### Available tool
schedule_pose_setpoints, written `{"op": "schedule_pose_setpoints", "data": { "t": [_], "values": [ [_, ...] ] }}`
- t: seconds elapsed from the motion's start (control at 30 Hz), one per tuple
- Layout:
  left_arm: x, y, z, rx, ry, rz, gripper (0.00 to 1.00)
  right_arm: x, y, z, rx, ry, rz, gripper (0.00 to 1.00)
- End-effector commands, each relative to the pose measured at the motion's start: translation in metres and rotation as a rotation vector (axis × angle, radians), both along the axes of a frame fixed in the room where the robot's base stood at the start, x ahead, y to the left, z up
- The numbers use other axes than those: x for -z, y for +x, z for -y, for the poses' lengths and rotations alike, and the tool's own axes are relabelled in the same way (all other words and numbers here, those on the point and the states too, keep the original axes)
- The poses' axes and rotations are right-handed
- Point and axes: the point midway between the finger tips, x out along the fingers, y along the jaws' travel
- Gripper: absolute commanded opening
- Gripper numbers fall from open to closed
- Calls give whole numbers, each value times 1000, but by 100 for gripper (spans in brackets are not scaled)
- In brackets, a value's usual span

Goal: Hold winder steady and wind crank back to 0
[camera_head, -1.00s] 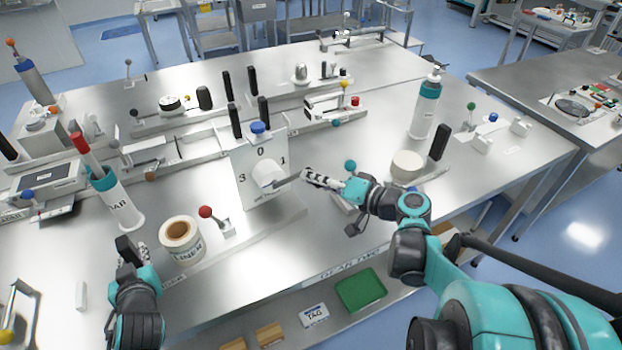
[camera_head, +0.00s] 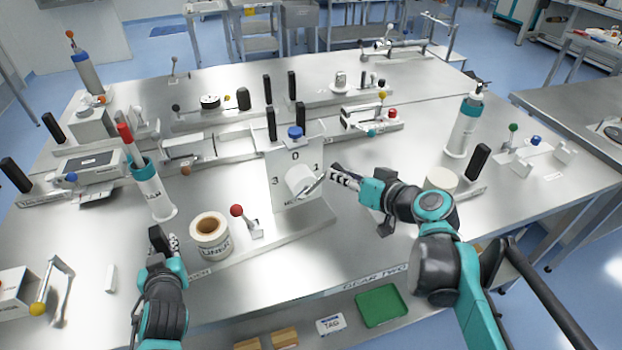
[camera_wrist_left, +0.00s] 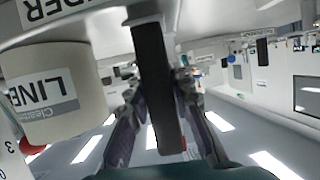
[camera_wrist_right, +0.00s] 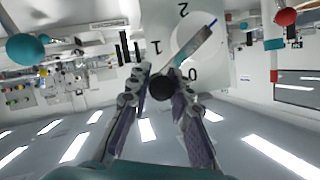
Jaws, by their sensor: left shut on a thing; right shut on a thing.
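The winder is an upright white panel (camera_head: 283,160) with a dial marked 0, 1 and 3. A white hub (camera_head: 299,180) on it carries a grey crank arm (camera_head: 316,185), pointing right and slightly up, below the 1. My right gripper (camera_head: 338,176) is shut at the crank's outer end; in the right wrist view its round black knob (camera_wrist_right: 162,86) sits between the fingers. There the dial (camera_wrist_right: 225,60) also shows a 2. My left gripper (camera_head: 168,243) is shut on an upright black handle (camera_wrist_left: 156,80) at the front left, beside the liner roll (camera_head: 210,238).
A red-knobbed lever (camera_head: 237,211) stands between the roll and the panel. A white bottle (camera_head: 463,130) stands to the right.

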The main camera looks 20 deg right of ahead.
Motion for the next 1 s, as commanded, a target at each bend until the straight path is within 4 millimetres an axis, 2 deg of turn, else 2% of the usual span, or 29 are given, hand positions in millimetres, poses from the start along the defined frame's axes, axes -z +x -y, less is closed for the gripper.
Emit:
{"op": "schedule_pose_setpoints", "data": {
  "t": [0.03, 0.7, 1.0],
  "values": [
    [6, -4, 1, -4, -8, -14, 0, -2, -1, -6, -8, -41, 7, 0],
    [6, -4, 1, -4, -8, -14, 0, -30, -8, -48, -7, -657, 95, 0],
    [6, -4, 1, -4, -8, -14, 0, -34, -9, -63, -3, -700, 106, 0]
  ]
}}
